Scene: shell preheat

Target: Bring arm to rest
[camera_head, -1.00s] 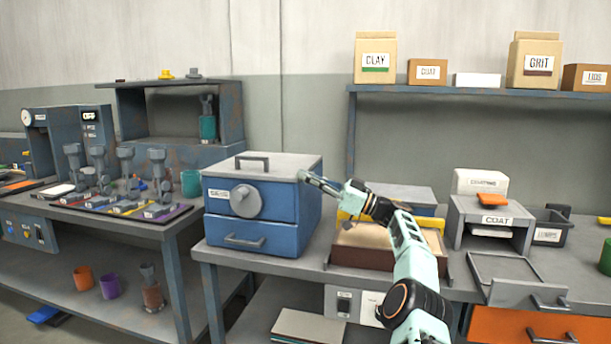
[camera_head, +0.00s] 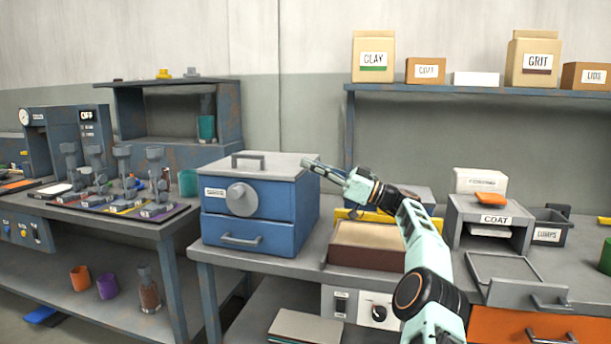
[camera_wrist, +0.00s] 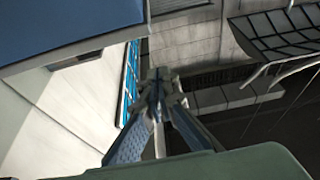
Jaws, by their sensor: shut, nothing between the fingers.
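My gripper (camera_head: 306,163) is shut and empty. In the head view it points left, level with the top right edge of the blue two-part oven box (camera_head: 262,238), and looks close to it; I cannot tell whether they touch. My arm reaches up from the lower right, over the bench. In the wrist view the fingers of my gripper (camera_wrist: 158,82) meet at their tips with nothing between them. A blue surface fills the upper left of that view.
A brown tray (camera_head: 366,257) lies under my arm. Right of it stand the COAT stand (camera_head: 495,218), the LUMPS bin (camera_head: 548,234) and a grey tray (camera_head: 503,268). Boxes line the shelf (camera_head: 460,91) above. Several tools stand on the left bench (camera_head: 150,229).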

